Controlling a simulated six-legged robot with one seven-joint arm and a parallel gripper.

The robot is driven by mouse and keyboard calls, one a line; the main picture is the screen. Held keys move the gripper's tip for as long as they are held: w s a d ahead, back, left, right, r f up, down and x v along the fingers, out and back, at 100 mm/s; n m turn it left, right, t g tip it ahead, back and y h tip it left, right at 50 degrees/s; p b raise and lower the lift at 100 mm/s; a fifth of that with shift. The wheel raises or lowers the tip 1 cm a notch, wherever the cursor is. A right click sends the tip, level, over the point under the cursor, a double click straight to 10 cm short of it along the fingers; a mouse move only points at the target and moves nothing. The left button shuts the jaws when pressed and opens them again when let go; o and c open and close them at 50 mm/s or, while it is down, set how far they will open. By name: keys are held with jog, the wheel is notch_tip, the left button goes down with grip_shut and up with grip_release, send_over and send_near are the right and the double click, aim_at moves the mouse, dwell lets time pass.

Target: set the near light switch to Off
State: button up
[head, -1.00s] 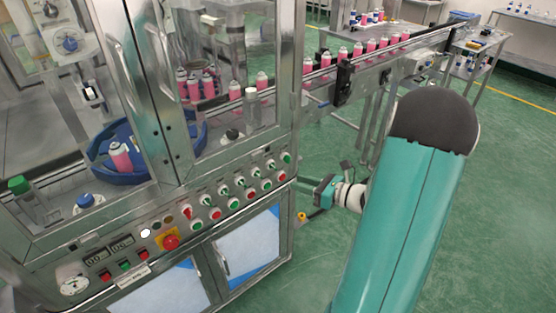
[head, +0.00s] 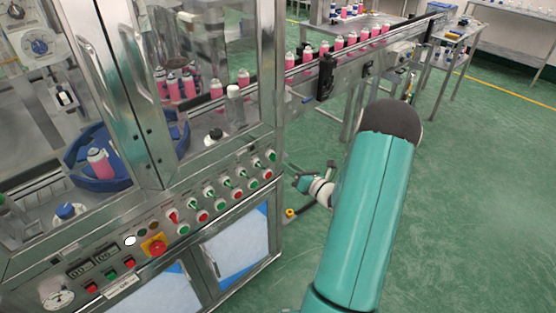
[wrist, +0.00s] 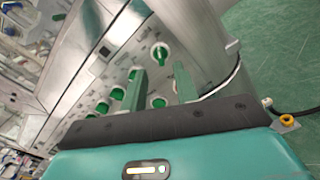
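The sloping control panel on the machine front carries a row of selector switches with white surrounds, one with a red handle (head: 173,216) and several with green handles (head: 209,192). Red and green round buttons run below them. Labels are too small to read, so I cannot tell which is the near light switch or its setting. My gripper (head: 303,182) is right of the panel's right end, apart from it. In the wrist view its two green fingers (wrist: 159,80) are spread with nothing held between them, facing the panel. A green round control (wrist: 160,53) shows just beyond the fingertips.
A red emergency button (head: 154,246) sits on a yellow plate left of the switches. Glass doors with metal handles (head: 128,70) rise above the panel. A conveyor (head: 345,55) with pink cans extends to the back right. Green floor is clear at right.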

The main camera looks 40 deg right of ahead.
aim_at(276, 157)
jog(key=w, duration=0.6)
jog(key=shift+a, duration=0.1)
grip_shut()
